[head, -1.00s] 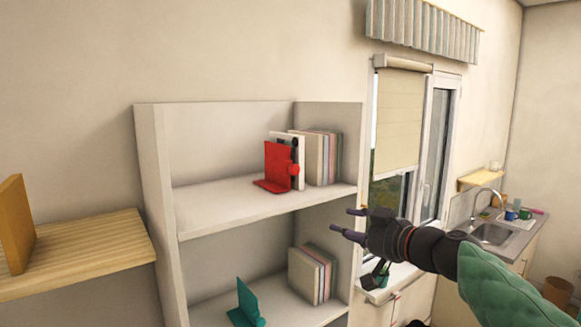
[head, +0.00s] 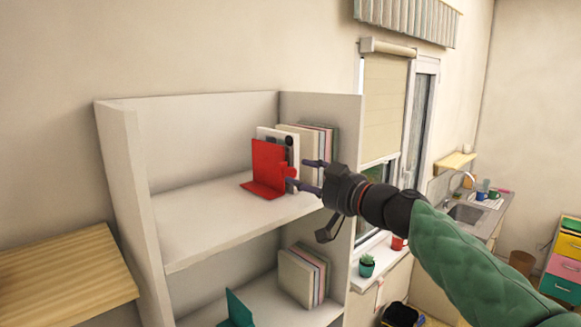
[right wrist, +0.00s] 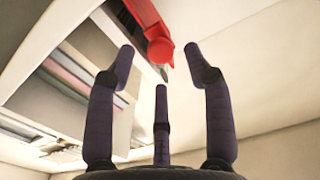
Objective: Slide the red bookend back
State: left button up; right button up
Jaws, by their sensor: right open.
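The red bookend (head: 266,168) stands on the upper shelf of the white bookcase (head: 215,232), against the left end of a row of books (head: 310,143). A round red knob sticks out on its right side. My right gripper (head: 308,174) is open, with its fingertips close to the knob. In the right wrist view the bookend (right wrist: 145,22) is at the top, with its knob just beyond and between the spread fingers of the gripper (right wrist: 165,65). I cannot tell whether a finger touches it. My left gripper is not in view.
The upper shelf is bare left of the bookend. A teal bookend (head: 236,309) and more books (head: 303,275) are on the shelf below. A wooden shelf (head: 65,272) is at left.

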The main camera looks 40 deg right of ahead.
aim_at(292, 175)
jog(key=shift+w+a+p, duration=0.2)
jog(key=shift+w+p, duration=0.4)
jog(key=shift+w, duration=1.85)
jog(key=shift+s, duration=0.1)
grip_shut()
jog(key=shift+a, duration=0.1)
